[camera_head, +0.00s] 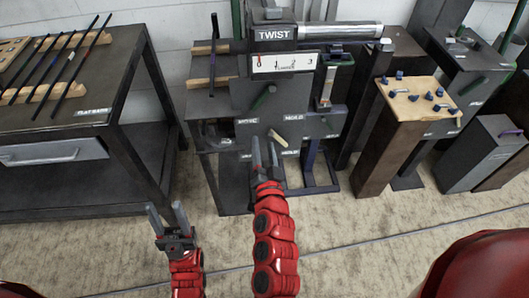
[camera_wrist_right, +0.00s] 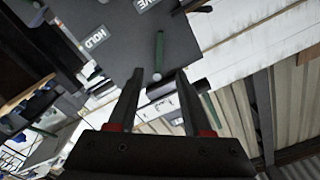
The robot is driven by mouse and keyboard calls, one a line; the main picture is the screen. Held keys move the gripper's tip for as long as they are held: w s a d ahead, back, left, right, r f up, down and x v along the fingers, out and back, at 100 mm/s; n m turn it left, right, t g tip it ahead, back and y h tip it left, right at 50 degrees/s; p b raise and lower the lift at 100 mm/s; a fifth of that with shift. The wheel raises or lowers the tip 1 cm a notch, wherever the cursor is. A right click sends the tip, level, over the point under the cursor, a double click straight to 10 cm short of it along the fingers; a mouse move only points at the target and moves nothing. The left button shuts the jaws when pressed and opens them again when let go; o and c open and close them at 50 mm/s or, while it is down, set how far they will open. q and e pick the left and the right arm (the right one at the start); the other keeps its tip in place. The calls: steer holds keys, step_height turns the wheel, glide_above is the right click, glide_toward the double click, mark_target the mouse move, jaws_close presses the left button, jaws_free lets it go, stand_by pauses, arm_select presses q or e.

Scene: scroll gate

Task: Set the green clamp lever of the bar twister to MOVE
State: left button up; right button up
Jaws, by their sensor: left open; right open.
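The bar twister (camera_head: 240,95) stands in the middle of the head view. Its green clamp lever (camera_head: 262,98) slants down and left from its pivot on the front panel, above two label plates. In the right wrist view the green lever (camera_wrist_right: 158,52) points toward the MOVE plate (camera_wrist_right: 148,5) and away from the HOLD plate (camera_wrist_right: 95,40). My right gripper (camera_head: 264,150) is open and empty, below the lever and apart from it. It also shows in the right wrist view (camera_wrist_right: 157,90). My left gripper (camera_head: 168,217) is open and empty, low and left, away from the twister.
A tan lever (camera_head: 278,138) sits on the panel close to my right gripper. A dark bench (camera_head: 60,145) with bars on a wooden rack is at left. A wood-topped stand (camera_head: 415,112) with blue pieces and grey cabinets are at right. The floor in front is clear.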

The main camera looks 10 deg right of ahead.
steer(key=shift+s, duration=1.05)
